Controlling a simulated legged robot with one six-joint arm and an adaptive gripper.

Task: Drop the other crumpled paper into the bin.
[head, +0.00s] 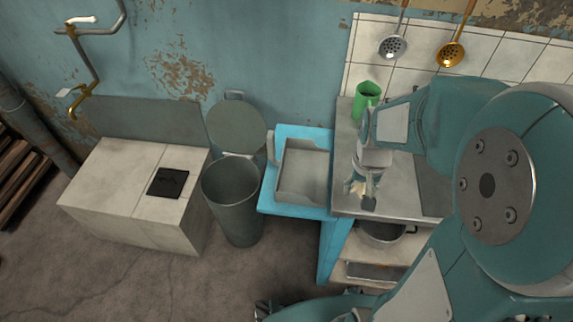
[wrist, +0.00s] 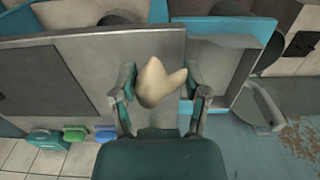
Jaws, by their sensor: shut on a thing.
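My gripper (head: 366,188) is over the grey counter, left of its middle in the head view. In the head view the paper (head: 356,187) is a small pale patch, mostly hidden by the fingers. The round grey bin (head: 233,205) stands on the floor to the left of the gripper, past the blue table. Its lid (head: 236,128) is raised against the wall, and the mouth is open. The bin's inside is too dark to read.
A blue side table (head: 268,203) with a shallow grey tray (head: 278,178) lies between counter (head: 402,202) and bin. A green cup (head: 367,92) stands at the counter's back. A pale stone box (head: 112,185) is left of the bin. Ladles (head: 393,46) hang on the tiled wall.

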